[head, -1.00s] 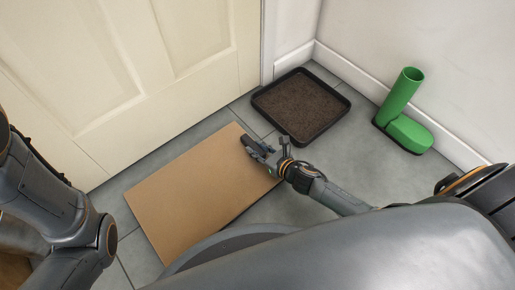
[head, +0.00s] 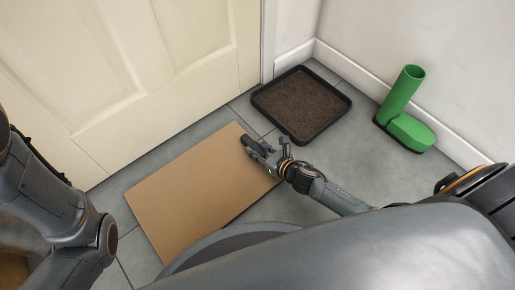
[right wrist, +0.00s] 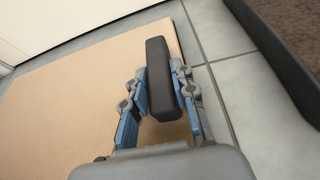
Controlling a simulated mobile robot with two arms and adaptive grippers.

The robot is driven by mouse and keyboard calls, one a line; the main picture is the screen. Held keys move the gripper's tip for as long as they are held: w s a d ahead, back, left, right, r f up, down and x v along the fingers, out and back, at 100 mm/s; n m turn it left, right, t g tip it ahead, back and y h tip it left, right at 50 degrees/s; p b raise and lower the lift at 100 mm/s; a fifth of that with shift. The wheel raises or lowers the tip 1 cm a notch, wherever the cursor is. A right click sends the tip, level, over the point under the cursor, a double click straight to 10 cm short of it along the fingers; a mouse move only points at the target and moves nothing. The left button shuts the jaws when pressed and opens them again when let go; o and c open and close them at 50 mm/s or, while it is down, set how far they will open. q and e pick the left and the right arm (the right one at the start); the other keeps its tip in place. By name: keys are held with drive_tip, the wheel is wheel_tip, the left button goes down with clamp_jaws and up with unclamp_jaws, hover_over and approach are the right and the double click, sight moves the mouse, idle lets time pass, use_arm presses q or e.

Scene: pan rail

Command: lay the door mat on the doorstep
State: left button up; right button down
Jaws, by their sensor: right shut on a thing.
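A flat tan rectangle (head: 192,190) lies on the floor tiles in front of the door. I cannot tell whether it is the door mat or the doorstep. A coarse brown mat-like surface (head: 301,105) fills a black-rimmed tray to its right, by the wall corner. My right gripper (head: 257,150) is over the right part of the tan rectangle. It is shut on a dark grey block (right wrist: 159,75), between the blue pads in the right wrist view; whether the block is fixed to the tan rectangle is unclear. My left arm shows at the left; its gripper is out of view.
The cream door (head: 120,75) is shut behind the tan rectangle. A green upright tube with a rounded green base (head: 409,131) stands at the right near the white skirting. Grey tiles are bare between it and the tray.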

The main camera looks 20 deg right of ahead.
drive_tip(key=shift+f, duration=0.1)
idle(0.7)
drive_tip(key=c, duration=1)
unclamp_jaws()
drive_tip(key=shift+f, duration=0.15)
